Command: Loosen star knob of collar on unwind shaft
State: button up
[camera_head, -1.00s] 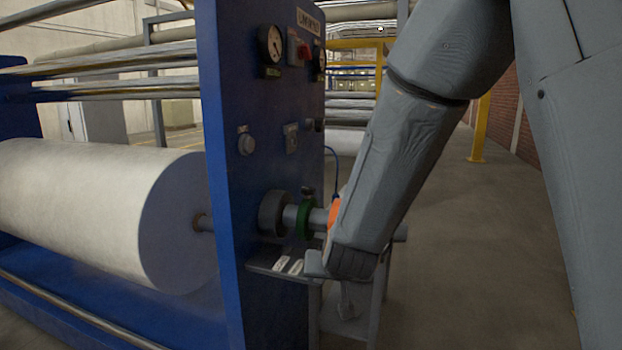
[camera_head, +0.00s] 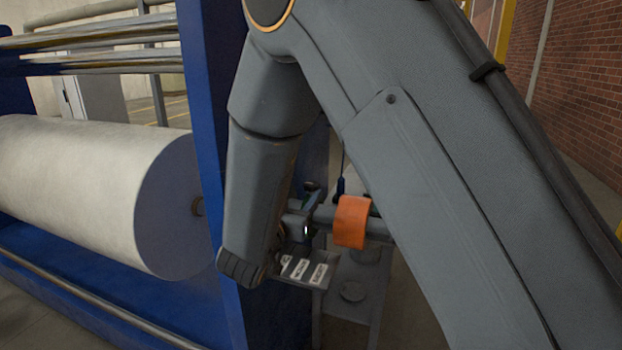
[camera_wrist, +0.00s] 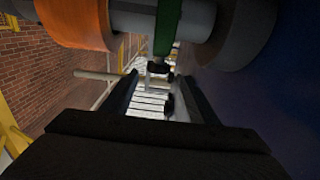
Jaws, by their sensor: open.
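In the wrist view, a green collar (camera_wrist: 167,25) sits around the grey unwind shaft (camera_wrist: 132,18). A small dark knob (camera_wrist: 160,68) shows at the collar's lower end in the picture. My gripper (camera_wrist: 160,88) is open, one dark finger on each side. The knob appears in line with the gap between the fingers, but I cannot tell its depth or whether they touch. In the head view, my gripper (camera_head: 305,222) is at the shaft beside the panel. A dark knob top (camera_head: 312,187) shows just above it. The green collar is hidden there.
An orange ring (camera_head: 352,222) is on the shaft, right of my gripper; it also shows in the wrist view (camera_wrist: 75,22). The blue machine panel (camera_head: 205,120) is close. A ledge with labelled blocks (camera_head: 303,268) lies below. A white roll (camera_head: 95,190) is at left.

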aim_at(309, 188)
jog(key=p+x, duration=0.2)
jog(key=x, duration=0.5)
jog(key=shift+w+d, duration=0.1)
jog(key=shift+d, duration=0.2)
jog(key=c, duration=1)
jog(key=shift+c, duration=0.2)
